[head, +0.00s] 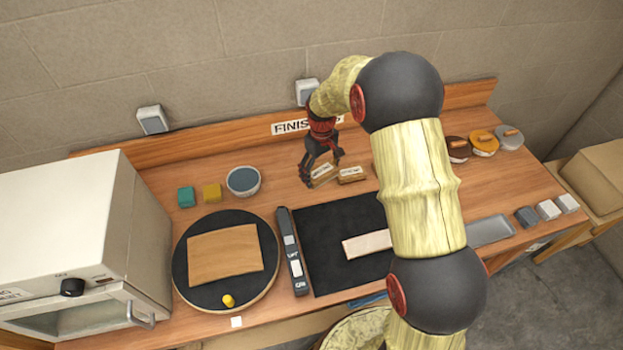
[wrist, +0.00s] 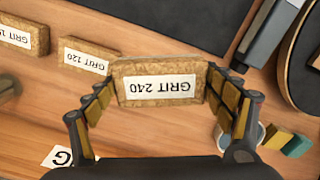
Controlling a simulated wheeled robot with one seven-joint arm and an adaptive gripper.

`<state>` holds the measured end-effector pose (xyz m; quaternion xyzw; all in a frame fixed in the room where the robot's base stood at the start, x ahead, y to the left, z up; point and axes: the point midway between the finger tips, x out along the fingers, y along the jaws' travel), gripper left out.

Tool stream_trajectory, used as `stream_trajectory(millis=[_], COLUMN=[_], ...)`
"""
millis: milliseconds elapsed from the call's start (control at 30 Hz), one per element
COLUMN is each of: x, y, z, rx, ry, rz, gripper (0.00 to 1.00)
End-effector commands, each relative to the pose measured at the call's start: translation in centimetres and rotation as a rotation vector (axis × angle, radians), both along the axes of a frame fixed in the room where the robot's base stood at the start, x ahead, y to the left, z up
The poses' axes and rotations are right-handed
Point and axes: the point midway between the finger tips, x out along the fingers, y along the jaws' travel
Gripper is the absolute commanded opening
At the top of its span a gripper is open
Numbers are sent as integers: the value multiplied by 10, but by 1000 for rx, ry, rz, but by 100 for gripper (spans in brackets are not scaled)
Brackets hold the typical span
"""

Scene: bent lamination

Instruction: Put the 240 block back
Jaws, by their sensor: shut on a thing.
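The 240 block is a cork-brown block with a white "GRIT 240" label, upside down in the wrist view (wrist: 133,67). My gripper (wrist: 161,92) is shut on it, with one finger pad at each end. In the head view, my gripper (head: 321,169) and the block (head: 319,181) are near the back of the bench, beside the block labelled "GRIT 120" (wrist: 87,56). That one also shows in the head view (head: 351,175). Whether the held block touches the bench is hard to tell.
Another grit block (wrist: 22,35) stands in line beyond the 120 block. A blue-filled bowl (head: 243,181), a yellow block (head: 212,193) and a teal block (head: 186,197) sit to the left. A black mat (head: 325,260) lies in front. My arm hides part of the bench.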

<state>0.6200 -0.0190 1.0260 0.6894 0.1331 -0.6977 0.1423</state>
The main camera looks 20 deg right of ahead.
Motion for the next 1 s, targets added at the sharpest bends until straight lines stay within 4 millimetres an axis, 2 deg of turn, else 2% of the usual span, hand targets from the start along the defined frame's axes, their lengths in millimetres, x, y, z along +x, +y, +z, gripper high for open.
stream_trajectory(millis=[133,333,567,800,1000], x=[22,41,49,49,50], y=[9,16,19,19,19], z=[-29,-51,-61,-91,-92], rx=[-1,0,0,-1,0], ry=[4,0,0,2,0], rz=[2,1,1,1,1], gripper=[55,55,55,55,55])
